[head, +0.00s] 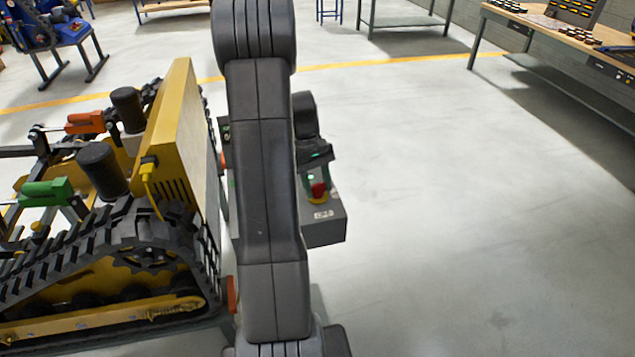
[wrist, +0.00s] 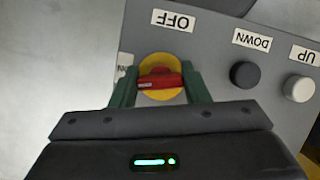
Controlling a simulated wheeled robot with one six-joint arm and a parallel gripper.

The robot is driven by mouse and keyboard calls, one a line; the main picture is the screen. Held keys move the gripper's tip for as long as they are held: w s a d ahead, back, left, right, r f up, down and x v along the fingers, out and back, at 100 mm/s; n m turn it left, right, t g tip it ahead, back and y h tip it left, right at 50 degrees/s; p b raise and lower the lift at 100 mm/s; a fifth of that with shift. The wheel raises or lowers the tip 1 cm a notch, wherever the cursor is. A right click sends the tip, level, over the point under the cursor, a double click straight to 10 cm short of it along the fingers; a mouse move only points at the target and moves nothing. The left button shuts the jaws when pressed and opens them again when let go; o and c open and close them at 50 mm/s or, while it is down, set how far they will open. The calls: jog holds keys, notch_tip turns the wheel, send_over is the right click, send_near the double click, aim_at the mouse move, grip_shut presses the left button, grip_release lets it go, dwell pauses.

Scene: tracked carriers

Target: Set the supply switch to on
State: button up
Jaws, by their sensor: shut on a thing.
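The supply switch is a red handle (wrist: 160,79) on a round yellow base (wrist: 160,62). In the wrist view the handle lies roughly crosswise, with the OFF label (wrist: 171,20) above it and a partly hidden label ending in N (wrist: 123,70) to its left. I cannot tell which end of the handle is the pointer. My gripper (wrist: 160,92) has its green fingers on both ends of the handle and is shut on it. In the head view the switch (head: 319,188) shows just below my gripper (head: 317,168), on the grey control box (head: 322,232).
A black DOWN button (wrist: 245,75) and a white UP button (wrist: 298,88) sit right of the switch. The yellow tracked carrier (head: 170,130) stands left of the box. A workbench (head: 540,25) is at the far right. Floor right of the box is clear.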

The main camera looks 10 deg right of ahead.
jog(key=shift+m+y, duration=0.6)
jog(key=shift+m, duration=0.9)
jog(key=o, duration=1)
jog(key=shift+r, duration=0.1)
jog(key=v, duration=1.3)
jog(key=shift+w+r+b, duration=0.2)
jog(key=shift+r+b, duration=0.05)
jog(key=shift+b, duration=0.1)
jog(key=shift+f, duration=0.1)
